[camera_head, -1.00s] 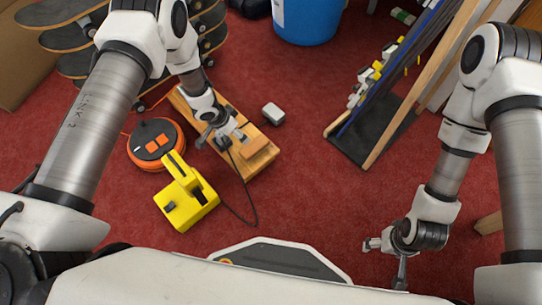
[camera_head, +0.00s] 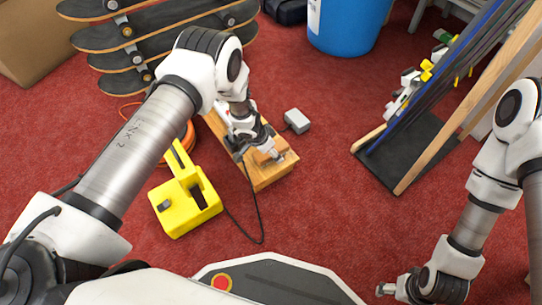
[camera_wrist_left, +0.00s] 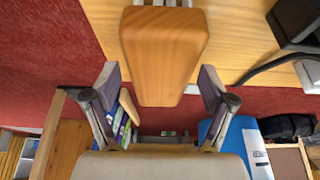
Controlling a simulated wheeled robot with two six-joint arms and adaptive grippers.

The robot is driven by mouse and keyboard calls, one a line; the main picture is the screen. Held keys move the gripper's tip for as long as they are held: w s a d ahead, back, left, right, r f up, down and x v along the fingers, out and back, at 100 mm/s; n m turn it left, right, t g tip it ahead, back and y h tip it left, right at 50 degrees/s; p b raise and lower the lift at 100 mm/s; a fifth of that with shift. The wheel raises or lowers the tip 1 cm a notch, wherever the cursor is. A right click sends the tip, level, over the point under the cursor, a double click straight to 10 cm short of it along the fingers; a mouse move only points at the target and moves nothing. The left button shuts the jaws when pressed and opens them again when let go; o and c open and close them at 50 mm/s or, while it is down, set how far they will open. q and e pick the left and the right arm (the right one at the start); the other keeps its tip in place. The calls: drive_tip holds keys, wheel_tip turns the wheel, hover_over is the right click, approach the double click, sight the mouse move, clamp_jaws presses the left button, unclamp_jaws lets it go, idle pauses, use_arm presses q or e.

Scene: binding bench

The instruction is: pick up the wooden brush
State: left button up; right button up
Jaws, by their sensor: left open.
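The wooden brush (camera_head: 270,158) lies on the near end of a low wooden bench (camera_head: 262,180), under my left gripper. In the left wrist view its smooth orange-brown wooden body (camera_wrist_left: 163,55) is large, with pale bristles at the top edge. My left gripper (camera_head: 262,148) is open, with its fingers apart on either side of the brush's line; whether they touch it I cannot tell. Part of the brush is hidden by the gripper in the head view.
A dark cable (camera_head: 250,205) hangs by the bench. Skateboards, a blue bin (camera_head: 345,25) and a rack (camera_head: 400,160) surround clear red carpet.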

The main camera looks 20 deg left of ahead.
use_arm(q)
drive_tip(key=shift+f, duration=0.15)
idle(0.5)
drive_tip(key=c, duration=1.3)
